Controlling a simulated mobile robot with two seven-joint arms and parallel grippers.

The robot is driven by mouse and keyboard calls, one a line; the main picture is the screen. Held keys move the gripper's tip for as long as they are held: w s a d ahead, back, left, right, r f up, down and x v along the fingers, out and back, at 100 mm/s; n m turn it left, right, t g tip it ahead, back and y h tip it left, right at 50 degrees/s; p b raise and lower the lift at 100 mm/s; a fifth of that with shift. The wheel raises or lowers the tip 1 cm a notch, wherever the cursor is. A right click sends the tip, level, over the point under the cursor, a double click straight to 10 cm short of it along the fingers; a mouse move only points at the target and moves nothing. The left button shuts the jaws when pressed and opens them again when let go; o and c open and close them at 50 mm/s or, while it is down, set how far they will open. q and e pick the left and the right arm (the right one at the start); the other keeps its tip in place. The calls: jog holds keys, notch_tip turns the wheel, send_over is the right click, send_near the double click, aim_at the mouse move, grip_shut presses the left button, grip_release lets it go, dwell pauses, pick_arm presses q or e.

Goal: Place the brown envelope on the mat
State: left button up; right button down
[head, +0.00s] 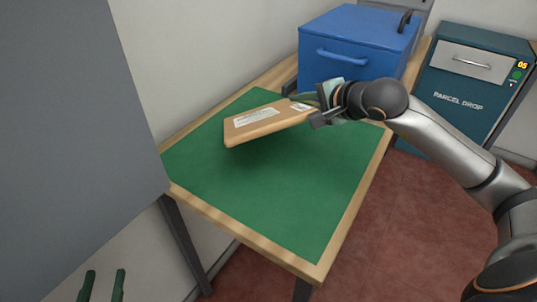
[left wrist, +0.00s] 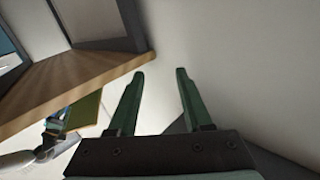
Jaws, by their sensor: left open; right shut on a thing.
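The brown envelope (head: 262,123) is a thick padded one with white labels on its top face. My right gripper (head: 317,108) is shut on its right end and holds it slightly tilted over the green mat (head: 300,195), with a dark shadow under it. The mat covers most of the wooden table. My left gripper (head: 104,286) is at the lower left of the head view, away from the table. It also shows in the left wrist view (left wrist: 160,82), open and empty between its two green fingers.
A blue box (head: 345,62) with handles stands at the table's far end. A teal parcel drop cabinet (head: 460,100) stands to the right. A large grey panel (head: 70,110) fills the left side. The front of the mat is clear.

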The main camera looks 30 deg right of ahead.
pick_arm(q)
notch_tip(320, 180, up, 7)
jog(key=m+t+h+b, duration=0.1)
jog(key=t, duration=0.1)
jog(key=shift+s+d+f+m+h, duration=0.2)
jog(key=shift+m+h, duration=0.1)
jog(key=shift+h, duration=0.1)
pick_arm(e)
jog(key=shift+f, duration=0.45)
jog(key=c, duration=1)
grip_release()
pick_arm(q)
jog(key=shift+r+t, duration=0.1)
jog(key=shift+t, duration=0.2)
pick_arm(e)
jog(key=shift+s, duration=0.15)
jog(key=shift+b+v, duration=0.8)
jog(key=shift+v, duration=0.4)
pick_arm(q)
jog(key=s+d+r+m+t+h+b, duration=0.1)
jog(key=s+r+m+t+h+b, duration=0.1)
jog(key=s+r+m+h+b, duration=0.3)
jog(key=shift+s+d+r+m+h+b, duration=0.4)
jog(key=shift+s+r+h, duration=0.55)
jog(key=shift+h, duration=0.85)
pick_arm(e)
jog(key=shift+v, duration=2.7)
